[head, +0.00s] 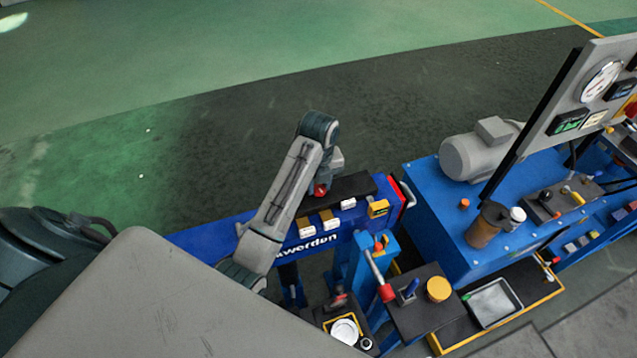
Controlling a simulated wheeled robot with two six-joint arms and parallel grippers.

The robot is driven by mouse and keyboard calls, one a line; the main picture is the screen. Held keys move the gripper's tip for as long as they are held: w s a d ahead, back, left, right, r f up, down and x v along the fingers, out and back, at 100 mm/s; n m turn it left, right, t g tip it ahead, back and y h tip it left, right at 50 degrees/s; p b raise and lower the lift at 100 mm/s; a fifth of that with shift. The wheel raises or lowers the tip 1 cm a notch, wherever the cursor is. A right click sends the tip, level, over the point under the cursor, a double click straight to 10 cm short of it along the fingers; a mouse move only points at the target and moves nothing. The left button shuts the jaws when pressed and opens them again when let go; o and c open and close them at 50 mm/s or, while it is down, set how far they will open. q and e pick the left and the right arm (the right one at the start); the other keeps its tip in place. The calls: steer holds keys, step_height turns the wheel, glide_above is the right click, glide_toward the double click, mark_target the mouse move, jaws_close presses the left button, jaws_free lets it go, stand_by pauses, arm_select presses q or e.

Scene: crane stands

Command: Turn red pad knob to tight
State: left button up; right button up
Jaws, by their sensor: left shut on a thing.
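The red pad knob (320,190) shows as a small red spot at the dark pad (352,188) on top of the blue beam (205,238). My left gripper (323,183) points down at the knob from above and is shut on it. The wrist and forearm hide most of the knob and the fingers, so the knob's turn position cannot be seen. My right gripper is not in view.
A red-gripped lever (386,292) and a yellow round cap (438,289) stand nearer. A blue bench with a grey motor (480,153) is at right. The floor behind is clear.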

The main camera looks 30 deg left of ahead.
arm_select(q)
steer(key=shift+s+d+f+m, duration=0.1)
steer(key=shift+s+f+m, duration=0.15)
steer(key=shift+m, duration=0.45)
steer(key=o, duration=1)
steer(key=shift+c, duration=0.2)
steer(key=shift+w+r, duration=0.1)
steer(key=shift+r, duration=0.05)
